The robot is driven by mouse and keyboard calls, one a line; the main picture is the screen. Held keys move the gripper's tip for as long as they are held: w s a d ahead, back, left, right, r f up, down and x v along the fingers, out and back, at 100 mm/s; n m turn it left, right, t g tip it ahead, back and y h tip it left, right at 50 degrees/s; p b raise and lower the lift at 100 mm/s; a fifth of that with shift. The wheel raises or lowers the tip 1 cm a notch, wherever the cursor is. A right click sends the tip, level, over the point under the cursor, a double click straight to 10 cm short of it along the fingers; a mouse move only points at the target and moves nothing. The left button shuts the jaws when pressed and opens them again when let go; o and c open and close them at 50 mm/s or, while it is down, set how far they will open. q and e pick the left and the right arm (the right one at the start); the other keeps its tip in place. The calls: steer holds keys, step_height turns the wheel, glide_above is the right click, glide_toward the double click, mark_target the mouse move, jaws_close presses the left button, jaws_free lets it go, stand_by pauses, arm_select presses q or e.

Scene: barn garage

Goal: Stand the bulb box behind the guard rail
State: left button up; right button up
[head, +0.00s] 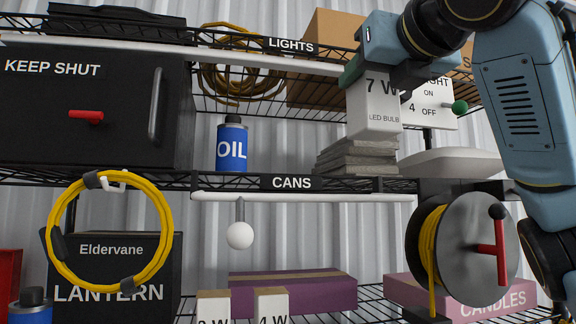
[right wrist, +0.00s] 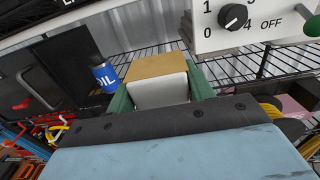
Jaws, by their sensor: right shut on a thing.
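The bulb box (head: 374,112), white with "7 W LED-BULB" on its front, is upright in the head view at the upper right. My right gripper (head: 374,76) is shut on its upper part; the box also shows between the green fingers in the right wrist view (right wrist: 160,92), with a brown top. White guard rails run along the shelf fronts: an upper one (head: 180,50) at the LIGHTS shelf and a lower one (head: 300,197) at the CANS shelf. The box covers the upper rail's right end; its depth relative to the rail is unclear. My left gripper is not in view.
A switch box (head: 432,115) with a green knob is just right of the bulb box. Grey slabs (head: 357,157) lie below it. A blue oil can (head: 232,145) stands left on the CANS shelf. A cable reel (head: 478,245) and a hanging white bulb (head: 239,235) are lower.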

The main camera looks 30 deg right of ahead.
mark_target(354, 94)
steer(key=shift+d+f+p+x, duration=0.1)
steer(key=shift+f+p+x, duration=0.6)
steer(key=shift+x, duration=2.05)
steer(key=shift+d+f+p+x, duration=0.1)
steer(key=shift+f+p+x, duration=0.5)
steer(key=shift+x, duration=2.1)
steer(key=shift+d+f+p+x, duration=0.1)
steer(key=shift+f+p+x, duration=0.6)
steer(key=shift+x, duration=2.05)
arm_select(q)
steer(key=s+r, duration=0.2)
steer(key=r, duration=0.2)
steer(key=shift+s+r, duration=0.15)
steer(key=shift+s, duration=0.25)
arm_select(e)
steer(key=shift+r, duration=0.15)
steer(key=shift+a, duration=0.15)
steer(key=o, duration=1)
steer(key=shift+c, duration=0.2)
